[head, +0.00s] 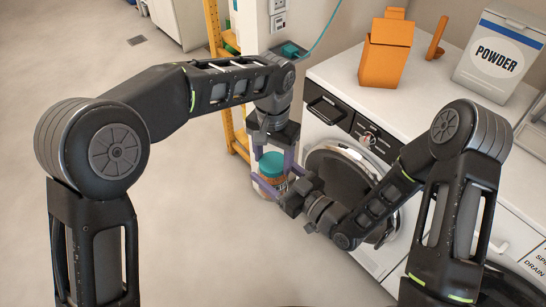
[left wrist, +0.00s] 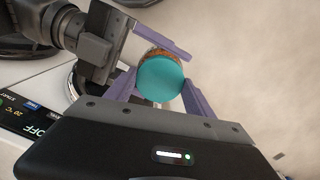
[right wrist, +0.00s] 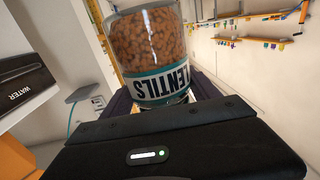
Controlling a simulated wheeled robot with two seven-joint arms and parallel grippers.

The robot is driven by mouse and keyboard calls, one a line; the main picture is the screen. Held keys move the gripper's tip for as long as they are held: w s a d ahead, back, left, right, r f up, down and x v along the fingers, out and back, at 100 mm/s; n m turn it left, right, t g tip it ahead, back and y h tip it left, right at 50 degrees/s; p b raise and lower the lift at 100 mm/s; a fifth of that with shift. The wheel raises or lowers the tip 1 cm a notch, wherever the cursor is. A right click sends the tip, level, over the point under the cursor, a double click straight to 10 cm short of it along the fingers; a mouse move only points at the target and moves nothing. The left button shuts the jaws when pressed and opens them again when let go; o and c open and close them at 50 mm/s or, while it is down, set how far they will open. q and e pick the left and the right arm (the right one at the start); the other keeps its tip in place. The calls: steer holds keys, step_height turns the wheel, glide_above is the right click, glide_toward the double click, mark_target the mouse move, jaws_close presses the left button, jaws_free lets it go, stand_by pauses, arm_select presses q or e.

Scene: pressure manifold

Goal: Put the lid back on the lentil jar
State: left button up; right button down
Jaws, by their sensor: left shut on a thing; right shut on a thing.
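The lentil jar (head: 268,184) is held upright in the air in front of the washing machine. My right gripper (head: 282,188) is shut on its side. My left gripper (head: 272,157) points down and is shut on the lid. Brown jar contents show just past the lid's edge; I cannot tell whether the lid is seated.
The washing machine (head: 322,132) with its round door (head: 345,175) stands close on the right. On its white top are an orange carton (head: 385,52), an orange scoop (head: 437,40) and a POWDER box (head: 500,55). A yellow rack (head: 228,105) stands behind. The floor at left is clear.

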arm_select(q)
steer(key=shift+m, duration=1)
steer(key=o, duration=1.5)
steer(key=shift+o, duration=0.2)
steer(key=shift+r, duration=2.25)
steer(key=shift+o, duration=0.2)
